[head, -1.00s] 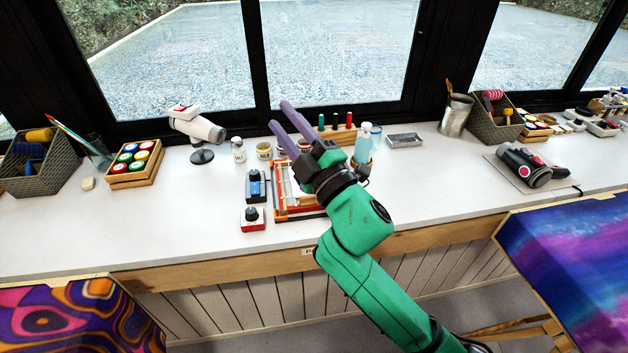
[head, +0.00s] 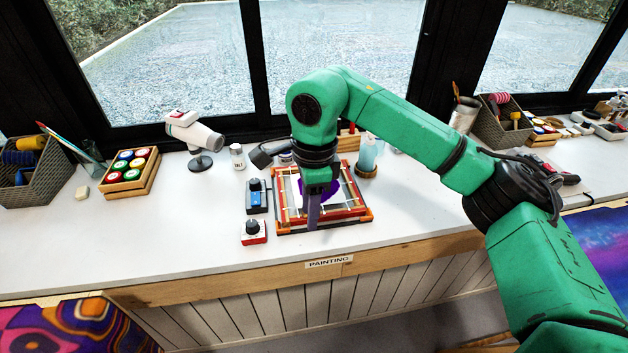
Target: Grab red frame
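The red frame (head: 350,213) lies on the white table below the window, with orange and dark corner pieces around its edge. White and purple show inside it. My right gripper (head: 314,212) points down over the frame, its purple near finger crossing the frame's front-left part. The other finger is largely hidden behind it or blends with the purple inside the frame, so I cannot tell whether the gripper is open or shut, or whether it touches the frame. My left gripper is not in view.
A blue control box (head: 257,196) and a red-and-white knob box (head: 254,232) stand just left of the frame. A blue bottle (head: 367,152) stands behind it at the right. A white dryer (head: 195,133) and a paint-jar crate (head: 130,172) are further left. The table front is clear.

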